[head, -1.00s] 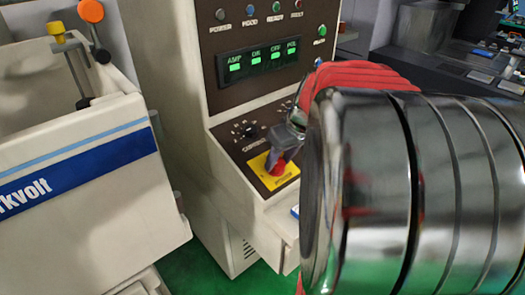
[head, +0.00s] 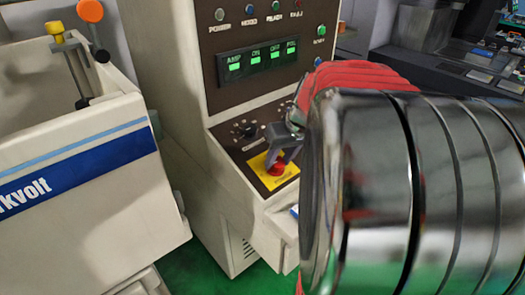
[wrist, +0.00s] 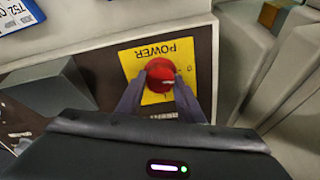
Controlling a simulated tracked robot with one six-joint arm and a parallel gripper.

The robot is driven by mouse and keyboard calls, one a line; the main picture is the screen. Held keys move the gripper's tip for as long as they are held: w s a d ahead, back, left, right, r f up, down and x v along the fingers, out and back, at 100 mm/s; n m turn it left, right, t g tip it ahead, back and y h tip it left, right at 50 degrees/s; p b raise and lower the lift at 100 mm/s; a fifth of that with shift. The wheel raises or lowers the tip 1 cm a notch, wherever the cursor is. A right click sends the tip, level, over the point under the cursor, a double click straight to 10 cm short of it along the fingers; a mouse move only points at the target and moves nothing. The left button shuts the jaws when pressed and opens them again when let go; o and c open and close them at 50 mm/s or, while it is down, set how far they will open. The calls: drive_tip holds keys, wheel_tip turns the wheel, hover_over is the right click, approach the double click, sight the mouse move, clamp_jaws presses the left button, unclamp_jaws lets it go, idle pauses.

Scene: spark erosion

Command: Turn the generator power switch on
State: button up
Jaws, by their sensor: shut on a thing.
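The generator power switch is a red knob (wrist: 159,74) on a yellow plate (wrist: 130,62) marked POWER, which reads upside down in the wrist view. In the head view the red knob (head: 277,168) sits on the yellow plate (head: 258,163) on the sloped dark panel of the cream cabinet. My gripper (wrist: 160,88) has its two grey fingers on either side of the knob, shut on it. In the head view my gripper (head: 279,160) reaches down onto the knob, and my arm hides the right side of the panel.
A black dial (head: 246,129) is beside the switch on the same panel. Above it is a display (head: 257,60) with green lit segments and a row of indicator lamps. A cream tank (head: 80,165) with a blue stripe stands at left.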

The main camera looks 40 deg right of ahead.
drive_tip(key=m, duration=1.2)
drive_tip(key=shift+d+m, duration=0.1)
drive_tip(key=shift+m, duration=0.2)
drive_tip(key=shift+s+m+g, duration=0.1)
drive_tip(key=shift+m+g, duration=0.2)
drive_tip(key=shift+m, duration=1.3)
drive_tip(key=o, duration=1.1)
drive_tip(key=shift+c, duration=0.2)
drive_tip(key=shift+r, duration=0.1)
